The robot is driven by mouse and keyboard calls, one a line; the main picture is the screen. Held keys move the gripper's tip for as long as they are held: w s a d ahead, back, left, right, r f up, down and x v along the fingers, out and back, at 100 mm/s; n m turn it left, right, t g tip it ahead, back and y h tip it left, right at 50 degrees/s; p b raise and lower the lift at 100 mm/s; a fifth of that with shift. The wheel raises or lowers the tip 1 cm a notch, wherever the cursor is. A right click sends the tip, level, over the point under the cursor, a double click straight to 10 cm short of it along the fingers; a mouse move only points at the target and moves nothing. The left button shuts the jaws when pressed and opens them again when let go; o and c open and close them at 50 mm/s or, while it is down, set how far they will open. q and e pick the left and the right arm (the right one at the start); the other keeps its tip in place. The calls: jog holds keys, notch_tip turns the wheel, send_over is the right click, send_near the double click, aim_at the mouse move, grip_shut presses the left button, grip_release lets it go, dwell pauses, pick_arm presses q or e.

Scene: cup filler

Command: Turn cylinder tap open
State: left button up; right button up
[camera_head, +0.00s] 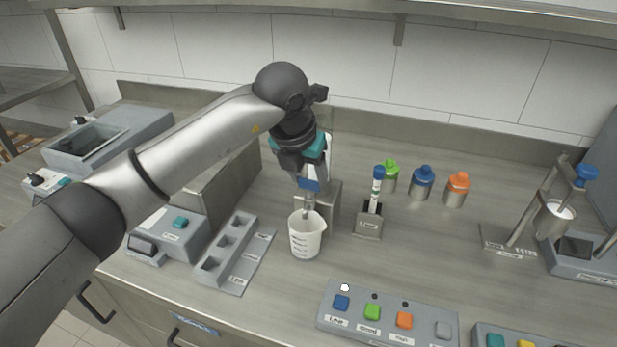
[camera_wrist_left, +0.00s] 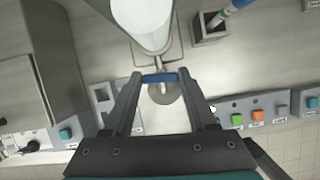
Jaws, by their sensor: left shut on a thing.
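The tap's blue handle (camera_head: 309,185) is low on the front of a white upright cylinder (camera_head: 328,150), mostly hidden behind my arm in the head view. My left gripper (camera_head: 308,178) reaches down over it. In the left wrist view, the fingertips are on either side of the blue handle (camera_wrist_left: 160,78), which lies crosswise between them, and the gripper is shut on it. The white cylinder (camera_wrist_left: 143,22) is just beyond. A white graduated beaker (camera_head: 305,240) stands upright below the tap's spout. Its contents cannot be made out. My right gripper is not in view.
Right of the beaker is a small holder (camera_head: 368,222) with a blue-capped tube. Green, blue (camera_head: 422,182) and orange capped bottles stand behind. A button panel (camera_head: 388,312) is in front, and a block with square wells (camera_head: 232,255) is left.

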pick_arm(q)
jog(key=shift+w+a+m+h+b, duration=0.15)
jog(key=shift+m+h+b, duration=0.35)
jog(key=shift+m, duration=0.7)
jog(key=m+g+h, duration=0.1)
jog(key=m, duration=0.2)
jog(key=shift+m+b, duration=0.3)
jog(key=m+g, duration=0.2)
jog(key=m, duration=0.2)
jog(key=shift+w+m, duration=0.1)
jog(key=shift+m, duration=0.2)
jog(key=shift+m+g+h, duration=0.4)
jog(key=shift+m+g, duration=0.4)
jog(key=shift+m, duration=1.4)
jog(key=shift+r, duration=0.1)
jog(key=o, duration=1.4)
jog(key=shift+c, duration=0.2)
jog(key=shift+r, duration=0.15)
